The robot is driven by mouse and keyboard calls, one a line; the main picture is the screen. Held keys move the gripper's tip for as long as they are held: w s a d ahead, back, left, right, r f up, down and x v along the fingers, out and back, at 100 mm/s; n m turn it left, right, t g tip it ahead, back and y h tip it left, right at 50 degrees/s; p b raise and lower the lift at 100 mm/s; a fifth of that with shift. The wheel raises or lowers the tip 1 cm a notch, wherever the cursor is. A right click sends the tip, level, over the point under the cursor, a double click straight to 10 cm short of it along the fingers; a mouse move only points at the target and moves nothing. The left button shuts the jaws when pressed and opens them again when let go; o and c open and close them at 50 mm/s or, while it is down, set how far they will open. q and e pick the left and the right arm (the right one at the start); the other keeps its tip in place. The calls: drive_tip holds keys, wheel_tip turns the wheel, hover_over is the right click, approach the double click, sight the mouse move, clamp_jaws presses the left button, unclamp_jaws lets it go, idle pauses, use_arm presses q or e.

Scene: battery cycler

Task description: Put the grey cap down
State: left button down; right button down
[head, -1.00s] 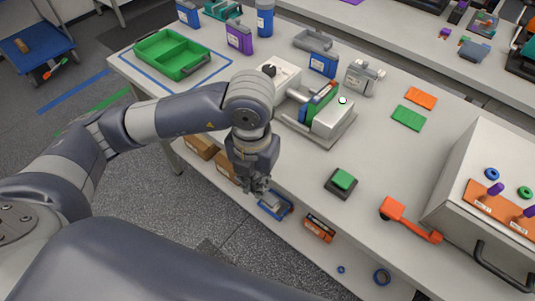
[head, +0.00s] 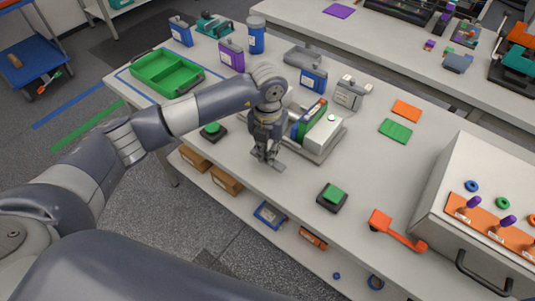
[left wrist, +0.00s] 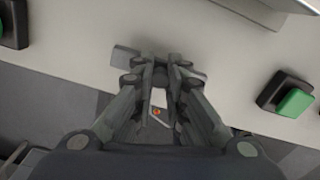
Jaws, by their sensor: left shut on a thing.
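My left gripper (head: 266,154) is over the near edge strip of the bench, in front of the cell fixture. It is shut on the grey cap (head: 278,166), a small grey piece at its fingertips. In the left wrist view, the cap (left wrist: 125,57) sticks out to the left of the shut fingertips (left wrist: 165,72); the fingers hide much of it. I cannot tell whether the cap touches the bench top. My right gripper is not in view.
The fixture (head: 322,145) with coloured plates stands just behind the gripper. Green buttons on black bases stand left (head: 212,130) and right (head: 333,194). An orange-handled tool (head: 396,232) lies farther right. The bench (head: 290,185) between gripper and right button is clear.

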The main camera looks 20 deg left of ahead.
use_arm(q)
wheel_tip(320, 180, down, 2)
drive_tip(key=shift+s+f+p, duration=0.1)
drive_tip(key=shift+p, duration=0.2)
drive_tip(key=shift+f, duration=0.3)
drive_tip(key=c, duration=1.6)
unclamp_jaws()
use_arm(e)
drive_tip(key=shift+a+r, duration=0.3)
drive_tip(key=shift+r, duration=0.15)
